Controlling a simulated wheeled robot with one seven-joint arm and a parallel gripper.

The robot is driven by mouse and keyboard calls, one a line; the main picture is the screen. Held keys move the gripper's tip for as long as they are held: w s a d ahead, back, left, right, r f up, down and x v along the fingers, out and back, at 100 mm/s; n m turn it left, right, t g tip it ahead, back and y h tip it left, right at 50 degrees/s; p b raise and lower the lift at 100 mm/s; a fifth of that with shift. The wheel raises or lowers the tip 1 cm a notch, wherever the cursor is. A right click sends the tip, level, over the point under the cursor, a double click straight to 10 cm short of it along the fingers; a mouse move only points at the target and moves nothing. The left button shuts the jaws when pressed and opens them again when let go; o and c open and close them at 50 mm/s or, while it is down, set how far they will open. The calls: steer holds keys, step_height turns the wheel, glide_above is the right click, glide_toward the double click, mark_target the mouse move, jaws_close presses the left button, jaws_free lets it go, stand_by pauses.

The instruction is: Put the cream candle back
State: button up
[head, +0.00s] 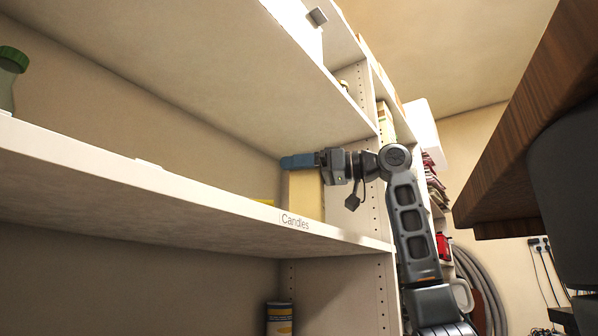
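The cream candle (306,196), a pale yellow block-like shape, is upright at the right end of the shelf marked "Candles" (295,222). The shelf's front edge hides its base, so I cannot tell whether it rests on the board. My gripper (298,161) reaches in from the right, its blue fingers lying level across the candle's top. The fingers overlap the candle in this view. I cannot tell whether they grip it, touch it or are just in front of it.
A green-capped bottle (12,75) stands at the shelf's far left. A small yellow thing (264,201) lies left of the candle. A can (279,319) stands on the shelf below. The upper shelf (200,70) is close above my gripper. A dark wooden top (520,130) juts in at right.

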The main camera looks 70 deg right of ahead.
steer(key=shift+o, duration=0.5)
steer(key=shift+r, duration=0.15)
steer(key=s+d+b, duration=0.2)
steer(key=s+b, duration=0.1)
steer(key=s, duration=0.9)
